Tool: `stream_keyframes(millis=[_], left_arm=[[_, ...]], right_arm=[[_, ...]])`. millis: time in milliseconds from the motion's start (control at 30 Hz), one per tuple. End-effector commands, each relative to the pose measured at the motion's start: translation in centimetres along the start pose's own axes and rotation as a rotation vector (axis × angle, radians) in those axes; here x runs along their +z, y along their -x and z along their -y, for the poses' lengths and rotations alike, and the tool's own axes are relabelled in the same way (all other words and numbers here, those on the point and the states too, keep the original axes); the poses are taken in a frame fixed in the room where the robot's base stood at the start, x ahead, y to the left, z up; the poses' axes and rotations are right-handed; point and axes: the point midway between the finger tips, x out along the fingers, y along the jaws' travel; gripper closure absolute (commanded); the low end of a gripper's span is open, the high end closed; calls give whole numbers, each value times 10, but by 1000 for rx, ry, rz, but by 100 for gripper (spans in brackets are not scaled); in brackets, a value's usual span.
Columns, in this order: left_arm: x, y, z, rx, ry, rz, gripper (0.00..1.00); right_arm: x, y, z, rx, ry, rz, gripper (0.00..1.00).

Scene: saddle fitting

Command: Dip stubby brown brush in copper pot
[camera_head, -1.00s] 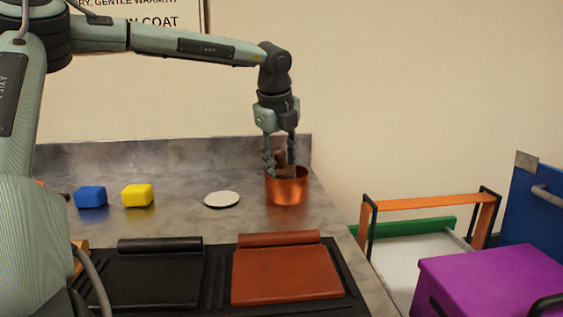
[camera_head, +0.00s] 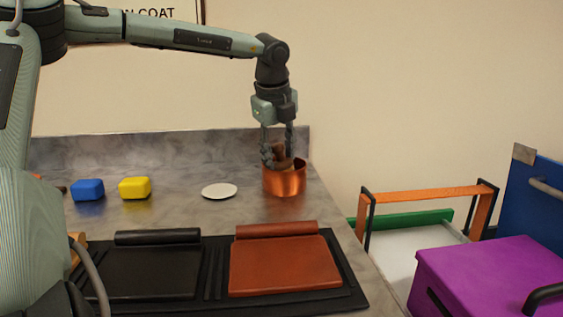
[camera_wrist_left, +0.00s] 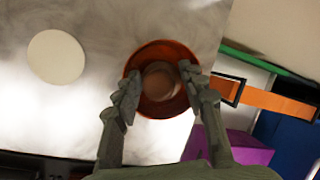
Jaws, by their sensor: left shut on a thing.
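The copper pot (camera_head: 285,182) stands near the right end of the grey counter. My left gripper (camera_head: 278,158) points down over its mouth, shut on the stubby brown brush (camera_head: 279,150). The brush's upper part shows between the fingers; its lower end is hidden inside the pot. In the left wrist view, the brush (camera_wrist_left: 160,80) is a round brown end between the fingertips (camera_wrist_left: 158,82), within the rim of the pot (camera_wrist_left: 150,47). Whether it touches the pot's bottom cannot be seen. My right gripper is not in view.
A white disc (camera_head: 219,191) lies left of the pot, with yellow (camera_head: 135,187) and blue (camera_head: 88,190) blocks further left. In front, a black tray (camera_head: 213,285) holds black (camera_head: 155,271) and brown (camera_head: 285,265) leather pieces. A purple box (camera_head: 490,285) stands at right.

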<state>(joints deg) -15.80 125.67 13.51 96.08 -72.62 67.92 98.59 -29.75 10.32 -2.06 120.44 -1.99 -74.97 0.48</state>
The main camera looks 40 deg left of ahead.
Motion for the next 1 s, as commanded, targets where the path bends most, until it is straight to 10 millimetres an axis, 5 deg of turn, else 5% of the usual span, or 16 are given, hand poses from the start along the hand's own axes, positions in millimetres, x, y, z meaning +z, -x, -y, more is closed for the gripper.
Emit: stream_keyframes(millis=[1000], left_arm=[[17,66,19,0,0,0,82]], right_arm=[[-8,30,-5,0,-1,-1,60]])
